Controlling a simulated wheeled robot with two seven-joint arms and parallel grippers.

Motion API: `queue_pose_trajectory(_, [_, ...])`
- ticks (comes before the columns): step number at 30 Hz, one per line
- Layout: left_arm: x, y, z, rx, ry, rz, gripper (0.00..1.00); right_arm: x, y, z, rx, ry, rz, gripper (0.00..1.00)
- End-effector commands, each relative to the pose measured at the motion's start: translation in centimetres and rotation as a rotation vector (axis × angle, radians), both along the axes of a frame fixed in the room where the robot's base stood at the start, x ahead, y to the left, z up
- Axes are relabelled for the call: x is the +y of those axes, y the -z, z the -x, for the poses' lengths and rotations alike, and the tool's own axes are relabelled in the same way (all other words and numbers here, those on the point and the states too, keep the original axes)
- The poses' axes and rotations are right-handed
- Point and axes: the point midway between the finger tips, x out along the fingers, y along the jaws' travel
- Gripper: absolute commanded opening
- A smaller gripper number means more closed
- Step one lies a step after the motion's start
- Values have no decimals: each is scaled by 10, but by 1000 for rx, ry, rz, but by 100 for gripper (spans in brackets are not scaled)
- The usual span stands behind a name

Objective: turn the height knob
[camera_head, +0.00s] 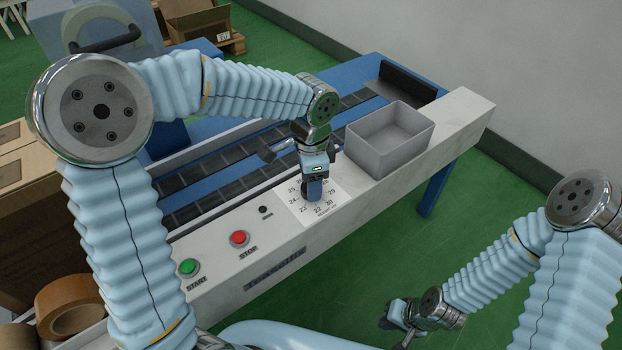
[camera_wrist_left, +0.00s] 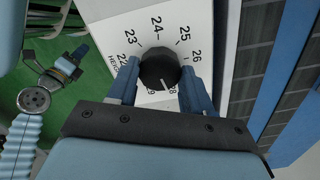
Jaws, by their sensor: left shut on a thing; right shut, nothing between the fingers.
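The height knob is a round black dial (camera_wrist_left: 159,70) on a white scale plate (camera_head: 325,208) with numbers around it. In the left wrist view a white mark on the knob points down toward the 28–29 side of the scale. My left gripper (camera_head: 313,190) reaches down onto the knob and is shut on it, with one blue finger on each side; it also shows in the left wrist view (camera_wrist_left: 157,88). In the head view the gripper mostly hides the knob. My right gripper (camera_head: 401,318) is shut and empty at the lower right, away from the machine.
A red STOP button (camera_head: 240,238) and a green START button (camera_head: 189,267) sit left of the scale on the panel. An open grey bin (camera_head: 390,140) stands right of the knob. A roller conveyor (camera_head: 215,165) runs behind. A tape roll (camera_head: 70,310) lies at lower left.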

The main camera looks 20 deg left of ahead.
Motion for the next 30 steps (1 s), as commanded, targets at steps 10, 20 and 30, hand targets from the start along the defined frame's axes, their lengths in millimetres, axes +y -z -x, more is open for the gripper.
queue_pose_trajectory(10, [0,-1,-1,-3,0,1,55,0,0,0,0,0,0,0])
queue_pose_trajectory(20, [0,0,0,-1,0,0,76,0,0,0,0,0,0,0])
queue_pose_trajectory(30, [-1,-37,-1,-7,1,2,76,0,-3,0,0,0,0,0])
